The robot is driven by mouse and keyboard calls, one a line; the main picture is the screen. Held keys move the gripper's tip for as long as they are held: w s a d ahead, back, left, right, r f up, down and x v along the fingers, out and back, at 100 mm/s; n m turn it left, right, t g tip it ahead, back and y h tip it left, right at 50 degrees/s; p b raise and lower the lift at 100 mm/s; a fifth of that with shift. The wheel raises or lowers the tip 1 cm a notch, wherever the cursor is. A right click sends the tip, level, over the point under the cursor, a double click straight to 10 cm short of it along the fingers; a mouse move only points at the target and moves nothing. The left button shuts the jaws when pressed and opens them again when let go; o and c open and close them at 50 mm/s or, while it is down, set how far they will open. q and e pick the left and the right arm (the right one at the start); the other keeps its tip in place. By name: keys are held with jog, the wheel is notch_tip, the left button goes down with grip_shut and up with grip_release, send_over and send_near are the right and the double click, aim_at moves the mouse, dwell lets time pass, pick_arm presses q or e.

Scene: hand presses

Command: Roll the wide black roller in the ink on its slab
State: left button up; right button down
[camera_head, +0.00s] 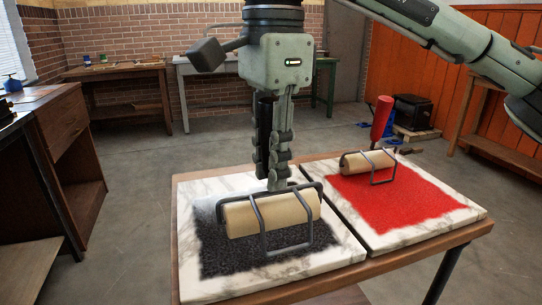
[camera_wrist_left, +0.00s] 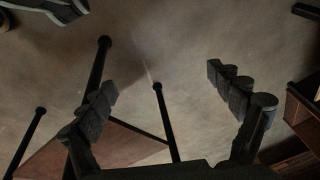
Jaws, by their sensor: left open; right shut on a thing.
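The wide black roller (camera_head: 268,214) has a cream cylinder, a grey wire frame and a black upright handle (camera_head: 264,125). It is in the head view, over the black ink patch (camera_head: 222,258) on the left marble slab (camera_head: 190,289). The cylinder appears to rest on the ink, though its contact line is partly hard to see. My right gripper (camera_head: 276,172) points down and is shut on the handle, above the cylinder. My left gripper (camera_wrist_left: 161,80) is open and empty in the left wrist view, above the floor. It is not in the head view.
A second slab (camera_head: 376,240) with red ink stands close on the right. A smaller roller with a red handle (camera_head: 381,118) lies at its back left. Both slabs sit on a wooden table (camera_head: 440,240). A wooden cabinet (camera_head: 75,150) stands at the left.

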notch_tip(320, 180, down, 4)
jog(key=shift+r+b, duration=0.1)
jog(key=shift+b, duration=1.1)
pick_arm(q)
notch_tip(320, 180, up, 7)
jog(key=shift+a, duration=0.15)
pick_arm(e)
jog(key=shift+f, duration=0.3)
pick_arm(q)
jog(key=shift+f+b, duration=0.4)
jog(key=shift+b, duration=0.05)
pick_arm(e)
jog(key=shift+f, duration=0.4)
pick_arm(q)
jog(key=shift+r, duration=0.1)
pick_arm(e)
jog(key=shift+w, duration=0.1)
